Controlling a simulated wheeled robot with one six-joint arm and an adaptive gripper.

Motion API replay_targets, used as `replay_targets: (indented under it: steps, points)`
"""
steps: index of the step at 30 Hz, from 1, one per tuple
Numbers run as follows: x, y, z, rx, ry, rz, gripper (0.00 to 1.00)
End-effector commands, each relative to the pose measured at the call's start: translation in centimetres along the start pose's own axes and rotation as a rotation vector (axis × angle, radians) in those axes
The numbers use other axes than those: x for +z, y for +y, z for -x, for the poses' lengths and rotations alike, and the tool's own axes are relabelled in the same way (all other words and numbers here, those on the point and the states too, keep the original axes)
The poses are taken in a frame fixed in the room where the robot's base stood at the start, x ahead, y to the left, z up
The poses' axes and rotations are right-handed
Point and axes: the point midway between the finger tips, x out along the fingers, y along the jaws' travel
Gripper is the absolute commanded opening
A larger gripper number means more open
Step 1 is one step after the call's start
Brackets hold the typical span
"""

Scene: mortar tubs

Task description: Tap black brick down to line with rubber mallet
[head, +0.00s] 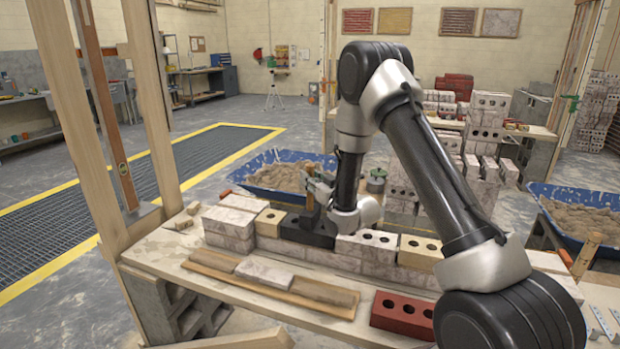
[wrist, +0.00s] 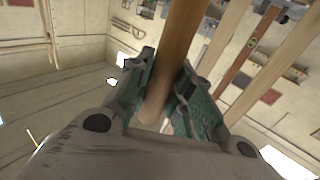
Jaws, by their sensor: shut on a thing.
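The black brick (head: 294,233) sits in the upper row of the low brick wall on the bench, between a yellow brick and a pale brick. My gripper (head: 318,188) is just above it, partly hidden by my own arm. In the wrist view my gripper's teal pads (wrist: 165,88) are closed around a wooden handle (wrist: 180,45), the mallet's handle. The mallet head is not clear in either view, and I cannot tell whether it touches the brick. I cannot make out a line along the wall.
A red brick (head: 403,314) with holes lies at the bench front. Wooden boards (head: 215,263) with a pale brick lie before the wall. A timber frame (head: 160,110) stands at the left. Blue mortar tubs (head: 580,215) are behind and right. Stacked bricks (head: 487,120) stand behind.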

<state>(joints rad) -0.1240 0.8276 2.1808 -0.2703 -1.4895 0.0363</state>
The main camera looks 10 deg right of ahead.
Motion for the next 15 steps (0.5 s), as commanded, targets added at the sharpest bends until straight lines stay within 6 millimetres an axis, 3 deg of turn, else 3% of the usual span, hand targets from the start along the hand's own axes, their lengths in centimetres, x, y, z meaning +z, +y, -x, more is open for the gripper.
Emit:
replay_targets:
  steps: [3,6,15]
  points:
    - [-2.4,0.0,-0.1,0.0,0.007,0.002,0.0]
    - [-3.5,0.0,-0.2,0.0,0.005,0.002,0.0]
    - [-2.8,0.0,-0.1,0.0,0.009,-0.001,0.0]
